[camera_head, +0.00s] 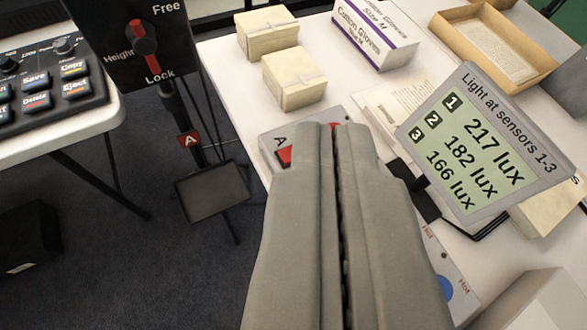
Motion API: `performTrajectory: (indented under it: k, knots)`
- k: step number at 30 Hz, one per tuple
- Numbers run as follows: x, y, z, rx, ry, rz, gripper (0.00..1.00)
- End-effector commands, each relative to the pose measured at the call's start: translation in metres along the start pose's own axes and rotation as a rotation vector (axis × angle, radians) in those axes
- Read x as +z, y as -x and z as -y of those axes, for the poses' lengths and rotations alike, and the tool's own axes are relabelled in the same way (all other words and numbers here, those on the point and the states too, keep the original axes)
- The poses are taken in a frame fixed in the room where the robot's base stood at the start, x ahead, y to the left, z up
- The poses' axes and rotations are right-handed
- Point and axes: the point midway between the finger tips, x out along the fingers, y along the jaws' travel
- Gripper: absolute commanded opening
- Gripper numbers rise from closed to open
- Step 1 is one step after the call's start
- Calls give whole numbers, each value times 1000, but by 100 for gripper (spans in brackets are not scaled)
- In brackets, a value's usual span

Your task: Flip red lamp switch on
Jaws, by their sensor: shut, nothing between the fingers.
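A grey switch box (268,147) marked "A" lies near the left edge of the white table. A red switch (285,156) on it shows just left of my fingertips, partly covered by them. Its tilt is hard to tell. My gripper (334,128) is shut and empty, with its tips over the box. I cannot tell whether they touch the switch. A lamp stand at left has a dark panel (193,197) with a red "A" tag (189,139) above it. A tilted display (480,140) reads 217, 182 and 166 lux.
Two cream boxes (294,79) and a cotton gloves box (374,35) stand behind. A tan tray (500,45) is at the back right. A blue knob (443,287) shows right of my gripper. A button console (48,85) is at the left.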

Motion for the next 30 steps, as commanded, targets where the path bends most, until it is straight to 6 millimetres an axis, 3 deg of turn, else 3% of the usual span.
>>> performTrajectory:
  k: [12, 30]
  knots:
    - [3, -72, 4, -76, 131, 326, 0]
    - [20, -159, 13, -254, 311, 774, 0]
